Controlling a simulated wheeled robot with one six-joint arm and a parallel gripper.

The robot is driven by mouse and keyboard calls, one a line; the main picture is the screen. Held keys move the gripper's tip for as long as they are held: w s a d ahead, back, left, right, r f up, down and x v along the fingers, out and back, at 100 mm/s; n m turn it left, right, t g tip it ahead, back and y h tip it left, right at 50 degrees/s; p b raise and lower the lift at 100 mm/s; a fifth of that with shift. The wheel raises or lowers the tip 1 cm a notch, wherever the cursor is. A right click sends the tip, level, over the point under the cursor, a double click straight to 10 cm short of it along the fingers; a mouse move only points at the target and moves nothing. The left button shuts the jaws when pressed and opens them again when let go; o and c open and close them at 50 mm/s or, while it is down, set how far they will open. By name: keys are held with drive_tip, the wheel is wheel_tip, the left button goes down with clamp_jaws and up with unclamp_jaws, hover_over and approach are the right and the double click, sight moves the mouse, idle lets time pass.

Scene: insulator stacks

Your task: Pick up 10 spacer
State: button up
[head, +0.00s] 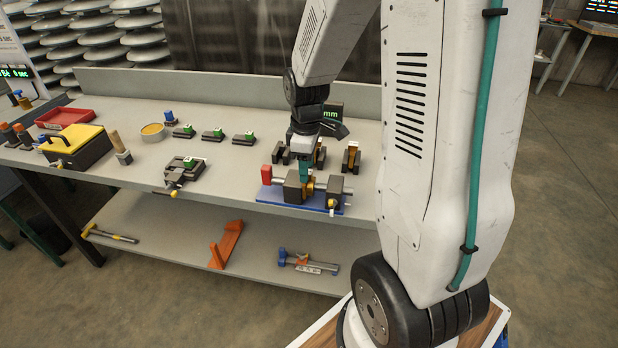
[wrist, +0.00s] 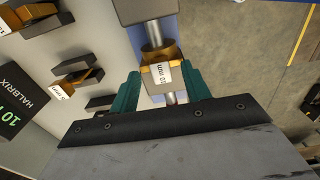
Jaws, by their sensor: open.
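A brass-coloured spacer (wrist: 158,80) with a white label that seems to read 10 mm sits at a steel rod between dark blocks in the wrist view. In the head view this brass spacer (head: 310,187) is partly hidden in a fixture with a blue base (head: 272,196). My gripper (wrist: 162,76) is open, with one teal finger on each side of the spacer; I cannot tell whether they touch it. In the head view my gripper (head: 304,172) points down into the fixture.
More brass pieces in dark holders stand behind the fixture, one at its right (head: 351,157) and one labelled in the wrist view (wrist: 76,80). A small vise (head: 180,172), green-topped blocks (head: 212,134), a yellow box (head: 74,143) and a red tray (head: 64,118) stand left.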

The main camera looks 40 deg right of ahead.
drive_tip(key=shift+f, duration=0.25)
clamp_jaws()
drive_tip(key=shift+r, duration=0.15)
